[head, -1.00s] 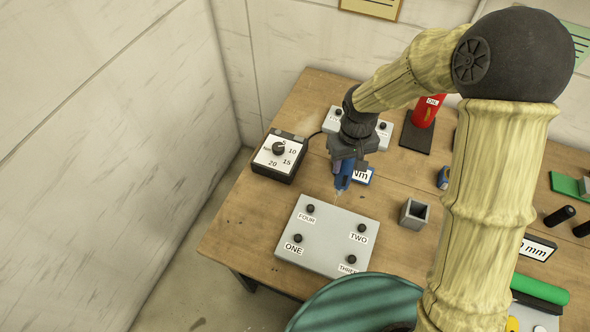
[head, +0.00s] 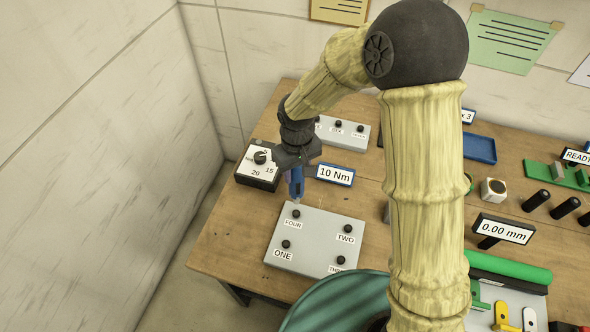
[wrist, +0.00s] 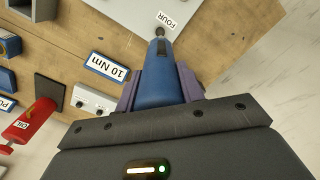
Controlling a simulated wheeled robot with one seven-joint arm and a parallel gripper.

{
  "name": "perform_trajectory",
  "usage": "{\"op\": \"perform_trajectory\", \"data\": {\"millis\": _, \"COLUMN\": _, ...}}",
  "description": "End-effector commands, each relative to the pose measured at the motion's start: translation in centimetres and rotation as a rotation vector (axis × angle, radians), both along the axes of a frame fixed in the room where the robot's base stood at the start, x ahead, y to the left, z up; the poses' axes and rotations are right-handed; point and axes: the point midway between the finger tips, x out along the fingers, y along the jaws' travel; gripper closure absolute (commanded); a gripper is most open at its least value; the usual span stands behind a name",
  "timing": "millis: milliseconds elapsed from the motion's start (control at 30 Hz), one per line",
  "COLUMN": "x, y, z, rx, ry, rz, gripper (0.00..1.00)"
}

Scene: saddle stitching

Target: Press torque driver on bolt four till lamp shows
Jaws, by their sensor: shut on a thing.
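My gripper (head: 294,172) is shut on the blue torque driver (head: 297,186), which points down above the far-left corner of the grey plate (head: 330,235). Bolt four (head: 296,213), a black knob, stands there beside its FOUR label (head: 293,224). In the wrist view the blue driver (wrist: 162,85) lies between the purple fingers, its narrow tip lined up close to bolt four (wrist: 168,34). I cannot tell whether the tip touches the bolt. A green light and a pale bar glow on my gripper's housing; no lit lamp shows on the driver itself.
Bolts one (head: 286,244), two (head: 347,229) and three (head: 340,260) stand on the same plate. The dial box (head: 258,172) and 10 Nm sign (head: 334,175) are close behind. A teal round object (head: 335,300) is in front. Bare table lies left of the plate.

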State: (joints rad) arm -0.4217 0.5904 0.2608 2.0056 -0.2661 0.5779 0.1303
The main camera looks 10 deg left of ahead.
Motion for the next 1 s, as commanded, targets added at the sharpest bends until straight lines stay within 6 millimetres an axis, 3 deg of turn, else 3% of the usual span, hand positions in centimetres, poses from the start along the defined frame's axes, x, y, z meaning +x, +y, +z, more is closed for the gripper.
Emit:
{"op": "perform_trajectory", "data": {"millis": 367, "x": 0.0, "y": 0.1, "z": -0.7, "rx": 0.001, "ry": -0.001, "rz": 0.002, "gripper": 0.89}}
{"op": "perform_trajectory", "data": {"millis": 1000, "x": 0.0, "y": 0.1, "z": -5.5, "rx": 0.0, "ry": -0.001, "rz": 0.002, "gripper": 0.89}}
